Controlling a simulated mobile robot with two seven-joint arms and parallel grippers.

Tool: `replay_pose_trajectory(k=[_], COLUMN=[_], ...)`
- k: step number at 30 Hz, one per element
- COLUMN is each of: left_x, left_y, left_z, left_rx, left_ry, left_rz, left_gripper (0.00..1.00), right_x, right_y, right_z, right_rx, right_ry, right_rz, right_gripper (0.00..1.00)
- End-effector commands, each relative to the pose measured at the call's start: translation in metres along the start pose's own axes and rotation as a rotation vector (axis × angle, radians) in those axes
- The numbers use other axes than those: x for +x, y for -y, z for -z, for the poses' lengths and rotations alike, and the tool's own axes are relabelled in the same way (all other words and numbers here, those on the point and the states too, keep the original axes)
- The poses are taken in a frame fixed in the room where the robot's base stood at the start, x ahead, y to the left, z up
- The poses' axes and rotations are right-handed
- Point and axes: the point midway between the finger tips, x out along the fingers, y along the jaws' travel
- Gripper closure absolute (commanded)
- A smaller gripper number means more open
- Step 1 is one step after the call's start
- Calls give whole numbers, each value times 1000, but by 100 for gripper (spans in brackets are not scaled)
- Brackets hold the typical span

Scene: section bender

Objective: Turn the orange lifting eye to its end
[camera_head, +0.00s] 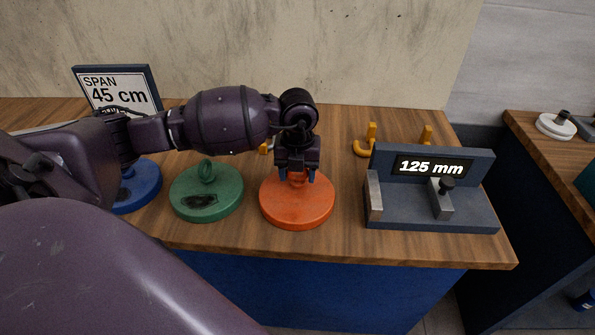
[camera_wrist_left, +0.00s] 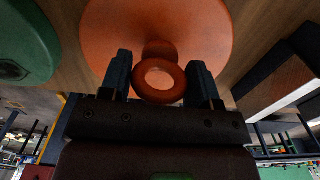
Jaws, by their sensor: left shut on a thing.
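The orange disc (camera_head: 297,210) lies flat on the wooden bench top, between a green disc and a grey gauge. Its orange lifting eye stands up from the middle and shows as a ring in the left wrist view (camera_wrist_left: 159,81). My left gripper (camera_head: 297,174) reaches down over the disc with its fingers at the eye. In the left wrist view my left gripper's fingers (camera_wrist_left: 160,82) stand on both sides of the ring, shut on it. The gripper hides most of the eye in the head view. My right gripper is not in view.
A green disc (camera_head: 206,192) with its own eye and a blue disc (camera_head: 140,190) lie to the left. The gauge reading 125 mm (camera_head: 430,190) stands to the right. Yellow hooks (camera_head: 371,136) lie behind it. A sign reading 45 cm (camera_head: 118,87) stands at the back left.

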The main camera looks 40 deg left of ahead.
Motion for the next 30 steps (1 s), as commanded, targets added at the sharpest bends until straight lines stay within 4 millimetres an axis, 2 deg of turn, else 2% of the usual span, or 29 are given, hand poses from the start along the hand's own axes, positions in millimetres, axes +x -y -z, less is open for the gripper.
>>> replay_pose_trajectory(k=[7, 13, 30], left_x=[0, 0, 0], left_y=[0, 0, 0], left_z=[0, 0, -1], left_rx=[29, 125, 641], left_ry=[1, 2, 2], left_rz=[-1, -1, -1], left_gripper=[67, 67, 67], right_x=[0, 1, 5], right_y=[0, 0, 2], right_z=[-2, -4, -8], right_rx=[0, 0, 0], right_ry=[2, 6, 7], right_rz=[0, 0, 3], right_gripper=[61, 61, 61])
